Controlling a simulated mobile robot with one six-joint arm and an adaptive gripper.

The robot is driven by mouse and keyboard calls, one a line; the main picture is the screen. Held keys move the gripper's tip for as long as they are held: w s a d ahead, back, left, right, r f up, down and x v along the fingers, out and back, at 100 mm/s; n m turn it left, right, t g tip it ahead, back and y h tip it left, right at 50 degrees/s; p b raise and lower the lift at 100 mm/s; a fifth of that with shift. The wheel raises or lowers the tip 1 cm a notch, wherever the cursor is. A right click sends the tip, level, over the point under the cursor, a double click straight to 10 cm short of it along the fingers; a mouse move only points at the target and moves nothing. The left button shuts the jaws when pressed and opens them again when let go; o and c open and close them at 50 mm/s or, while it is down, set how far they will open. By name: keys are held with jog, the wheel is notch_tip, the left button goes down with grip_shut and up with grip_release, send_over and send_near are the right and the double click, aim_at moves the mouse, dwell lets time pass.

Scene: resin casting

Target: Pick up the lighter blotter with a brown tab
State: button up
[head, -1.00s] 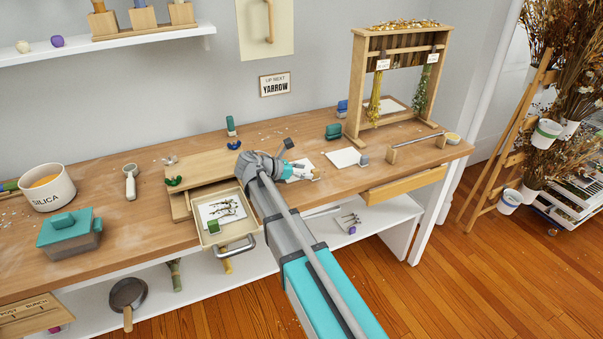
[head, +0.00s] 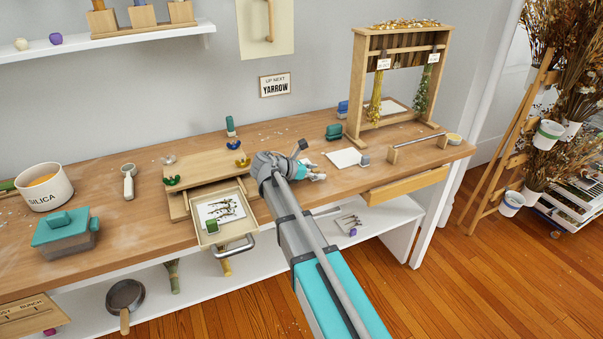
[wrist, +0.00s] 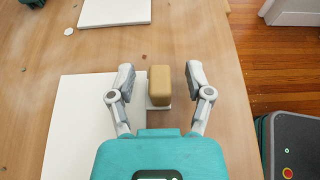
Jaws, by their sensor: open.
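In the wrist view a tan-brown block (wrist: 160,82) stands between the two fingers of my gripper (wrist: 160,78), with a narrow gap on each side. A pale, whitish part (wrist: 158,105) shows under its near end. It could be the brown-tabbed blotter, but I cannot tell its full shape. In the head view my gripper (head: 317,175) is low over the table's front part, and the block is hidden there. My gripper is open and empty.
A white sheet (wrist: 75,125) lies left of the block, and another white sheet (wrist: 115,10) lies farther on. The bench's front edge is to the right. In the head view an open drawer (head: 240,240) stands left of my arm, and a wooden rack (head: 354,90) stands behind right.

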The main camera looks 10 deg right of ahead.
dwell(0.3)
grip_shut()
jog(key=shift+r, duration=0.2)
dwell(0.4)
notch_tip(320, 180, up, 3)
jog(key=p, duration=0.3)
jog(key=shift+f, duration=0.1)
jog(key=s+a+r+p, duration=0.1)
jog(key=s+r+p, duration=0.9)
jog(key=s, duration=0.4)
jog(key=shift+f, duration=0.1)
